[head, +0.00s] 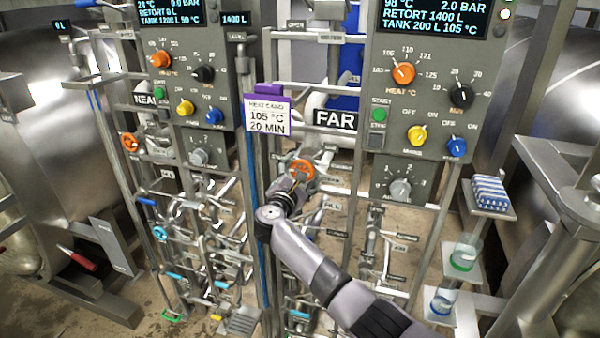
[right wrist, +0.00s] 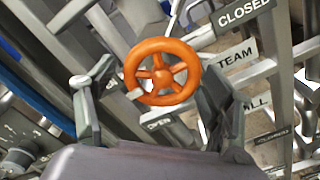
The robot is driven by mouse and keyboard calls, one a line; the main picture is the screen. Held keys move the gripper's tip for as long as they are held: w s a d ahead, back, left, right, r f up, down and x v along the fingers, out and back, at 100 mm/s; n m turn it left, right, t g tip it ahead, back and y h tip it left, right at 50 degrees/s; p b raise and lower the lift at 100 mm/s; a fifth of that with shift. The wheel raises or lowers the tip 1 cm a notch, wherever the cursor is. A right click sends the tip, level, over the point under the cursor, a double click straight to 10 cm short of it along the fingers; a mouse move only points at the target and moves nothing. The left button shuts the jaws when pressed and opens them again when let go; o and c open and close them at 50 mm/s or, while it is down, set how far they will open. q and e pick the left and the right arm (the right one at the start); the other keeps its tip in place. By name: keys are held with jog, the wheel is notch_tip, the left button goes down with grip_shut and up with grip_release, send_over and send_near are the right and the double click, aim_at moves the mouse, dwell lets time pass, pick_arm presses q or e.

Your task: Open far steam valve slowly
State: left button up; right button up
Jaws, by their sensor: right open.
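The far steam valve is an orange spoked handwheel (head: 302,169) on the pipework just below the FAR sign (head: 335,119). In the right wrist view the handwheel (right wrist: 162,72) faces the camera, with a partly cut STEAM label (right wrist: 237,58) beside it. My right gripper (head: 296,183) is at the handwheel, its arm coming from the lower right. In the right wrist view its open fingers (right wrist: 148,88) stand left and right of the wheel. I cannot tell whether they touch the rim. CLOSED (right wrist: 244,12) and OPEN (right wrist: 158,119) labels are near the wheel. My left gripper is not in view.
The far panel (head: 425,100) carries knobs and a display reading 98 °C, 2.0 BAR. The NEAR side has another orange handwheel (head: 130,142). A purple-topped heat card (head: 268,115) reads 105 °C, 20 MIN. Dense pipes surround the gripper. A blue-striped stack (head: 490,193) sits at right.

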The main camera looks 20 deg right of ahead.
jog(key=v, duration=1.2)
